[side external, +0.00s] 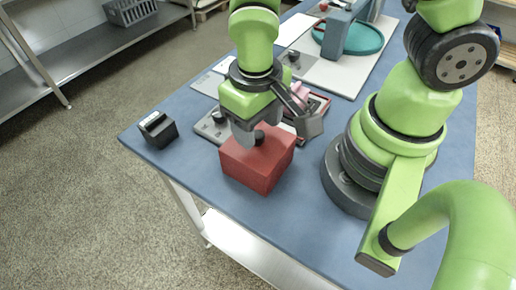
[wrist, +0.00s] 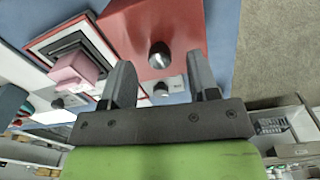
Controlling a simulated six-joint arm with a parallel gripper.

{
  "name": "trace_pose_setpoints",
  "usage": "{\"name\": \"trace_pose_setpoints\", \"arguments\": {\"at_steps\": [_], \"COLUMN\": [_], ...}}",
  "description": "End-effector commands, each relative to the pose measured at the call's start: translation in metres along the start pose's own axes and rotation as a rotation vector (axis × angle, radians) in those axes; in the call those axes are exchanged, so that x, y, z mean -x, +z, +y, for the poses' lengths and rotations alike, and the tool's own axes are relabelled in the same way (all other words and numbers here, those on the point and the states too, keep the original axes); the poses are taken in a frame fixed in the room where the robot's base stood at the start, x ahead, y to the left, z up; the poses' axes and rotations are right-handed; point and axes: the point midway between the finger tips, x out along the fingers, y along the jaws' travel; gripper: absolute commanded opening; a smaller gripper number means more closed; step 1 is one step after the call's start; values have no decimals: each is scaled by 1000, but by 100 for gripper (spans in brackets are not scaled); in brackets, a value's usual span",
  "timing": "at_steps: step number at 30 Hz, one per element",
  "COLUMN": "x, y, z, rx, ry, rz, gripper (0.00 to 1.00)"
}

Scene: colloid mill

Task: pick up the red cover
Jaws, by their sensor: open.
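The red cover (side external: 262,168) is a red block with a round dark knob (side external: 259,138) on top. It sits on the blue table near its front edge. In the wrist view the red cover (wrist: 185,22) fills the top middle, and its shiny knob (wrist: 159,56) shows between the fingertips. My gripper (side external: 276,132) is open just above the cover, with its fingers on either side of the knob. In the wrist view my gripper (wrist: 159,62) holds nothing. Whether the fingers touch the cover is unclear.
A small black box (side external: 158,130) stands at the table's left corner. A pink block (wrist: 80,68) in a framed tray and a light plate with a knob (side external: 213,128) lie close behind the cover. A teal round tray (side external: 367,40) is at the back.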

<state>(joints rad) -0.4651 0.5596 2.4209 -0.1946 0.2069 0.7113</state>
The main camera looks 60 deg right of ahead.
Motion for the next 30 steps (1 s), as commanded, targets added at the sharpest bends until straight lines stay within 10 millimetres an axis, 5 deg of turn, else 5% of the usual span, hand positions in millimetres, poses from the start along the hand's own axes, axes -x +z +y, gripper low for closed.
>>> {"name": "trace_pose_setpoints", "arguments": {"at_steps": [12, 20, 30], "x": [-17, -16, -15], "y": [0, 0, 0], "z": [0, 0, 0], "rx": [-1, 0, 0], "ry": [-2, -1, -1], "rz": [-2, -2, 0], "gripper": [55, 0, 0]}}
